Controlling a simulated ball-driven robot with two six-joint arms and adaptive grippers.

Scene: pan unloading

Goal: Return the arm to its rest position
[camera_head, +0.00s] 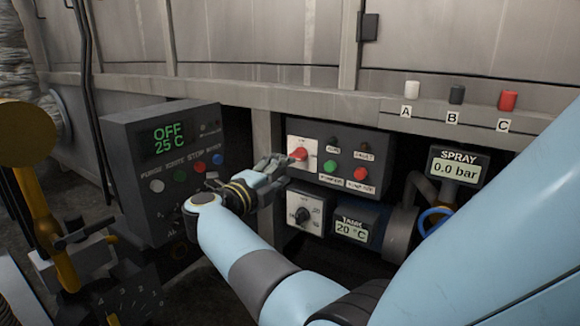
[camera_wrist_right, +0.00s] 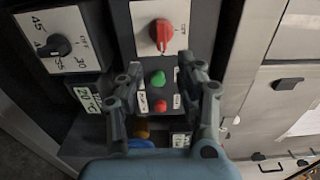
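My right arm, light blue, reaches across the head view. Its gripper (camera_head: 274,166) is in front of the control panel, beside the red rotary switch (camera_head: 298,154). In the right wrist view the two dark fingers of the gripper (camera_wrist_right: 158,82) stand well apart with nothing between them. The red switch (camera_wrist_right: 163,36) shows beyond the fingertips, with a green button (camera_wrist_right: 158,78) and a red button (camera_wrist_right: 160,105) seen between the fingers. I cannot tell the exact gap to the panel. My left gripper is not visible.
A grey control box (camera_head: 170,160) reading OFF 25 C stands left of the gripper. A temperature display (camera_head: 351,229) and a black dial (camera_head: 303,214) sit below the switch. The spray display (camera_head: 457,168) reads 0.0 bar. A metal ledge (camera_head: 330,106) runs above.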

